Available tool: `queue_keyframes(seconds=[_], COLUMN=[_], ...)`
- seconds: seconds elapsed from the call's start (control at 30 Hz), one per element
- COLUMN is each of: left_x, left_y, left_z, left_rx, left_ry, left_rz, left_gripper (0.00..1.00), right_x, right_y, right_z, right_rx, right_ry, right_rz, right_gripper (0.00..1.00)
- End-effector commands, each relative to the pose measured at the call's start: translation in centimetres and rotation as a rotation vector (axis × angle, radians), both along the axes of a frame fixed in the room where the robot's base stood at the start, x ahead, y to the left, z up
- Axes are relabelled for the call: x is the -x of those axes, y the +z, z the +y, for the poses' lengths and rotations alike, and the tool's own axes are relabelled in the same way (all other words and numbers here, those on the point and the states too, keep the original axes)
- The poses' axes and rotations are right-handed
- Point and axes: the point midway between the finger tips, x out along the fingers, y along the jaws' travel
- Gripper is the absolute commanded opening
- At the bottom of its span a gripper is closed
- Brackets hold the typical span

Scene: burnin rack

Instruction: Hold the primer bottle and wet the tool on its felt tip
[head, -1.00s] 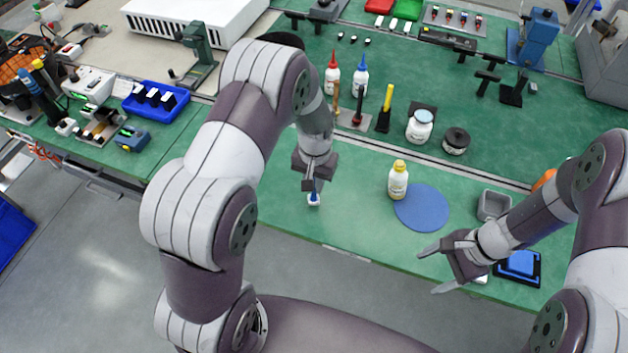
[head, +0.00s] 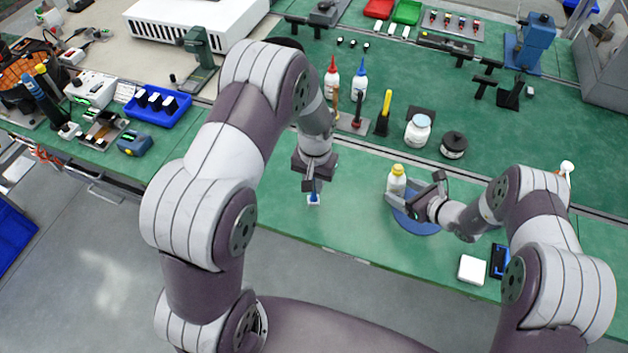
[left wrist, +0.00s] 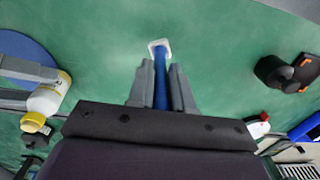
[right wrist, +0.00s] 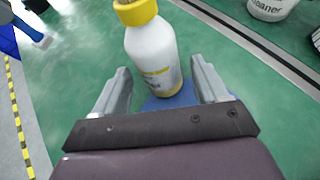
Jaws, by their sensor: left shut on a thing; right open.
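The primer bottle (head: 397,181), white with a yellow cap, stands upright on the blue round mat (head: 418,224). My right gripper (head: 412,200) is open beside it. In the right wrist view the bottle (right wrist: 153,55) stands between the two spread fingers (right wrist: 160,88), a little beyond their tips. My left gripper (head: 312,190) is shut on a blue-handled tool (head: 313,197) with a white square head. In the left wrist view the tool's blue handle (left wrist: 161,88) is between the fingers (left wrist: 160,75), its white head pointing away. No felt tip shows; the yellow cap is on top.
A white jar (head: 417,131) and a dark round pot (head: 453,145) stand behind the bottle. A white square block (head: 472,270) lies near the front edge at right. Green bench is clear between my grippers.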

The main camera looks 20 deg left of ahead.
Motion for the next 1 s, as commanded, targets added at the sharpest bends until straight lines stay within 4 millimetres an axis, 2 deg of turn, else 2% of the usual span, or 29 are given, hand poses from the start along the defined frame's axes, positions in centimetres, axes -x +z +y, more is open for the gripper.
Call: queue_keyframes(seconds=[0.03,0.1,0.5,0.53,0.63,1.0], left_x=[0.0,0.0,0.0,0.0,0.0,0.0], left_y=[-1.9,-2.5,-2.8,-2.8,-2.8,-2.8], left_z=[0.0,0.0,0.0,0.0,0.0,0.0], left_rx=[0.000,0.000,0.000,0.000,0.000,0.000], left_ry=[0.000,0.000,0.000,0.000,0.000,0.000], left_rz=[0.002,0.001,0.001,0.001,0.001,0.001], left_gripper=[0.00,0.00,0.00,0.00,0.00,0.00], right_x=[-0.2,-0.6,-1.1,-1.1,-1.1,-1.1], right_y=[-1.6,-1.8,-1.6,-1.6,-1.6,-1.7], right_z=[0.6,1.1,1.8,1.8,1.8,1.8], right_rx=[0.001,0.001,0.001,0.001,0.001,0.001], right_ry=[0.003,0.001,0.001,0.001,0.001,0.002], right_rz=[0.002,0.003,0.004,0.004,0.004,0.005], right_gripper=[0.73,0.73,0.73,0.70,0.38,0.38])
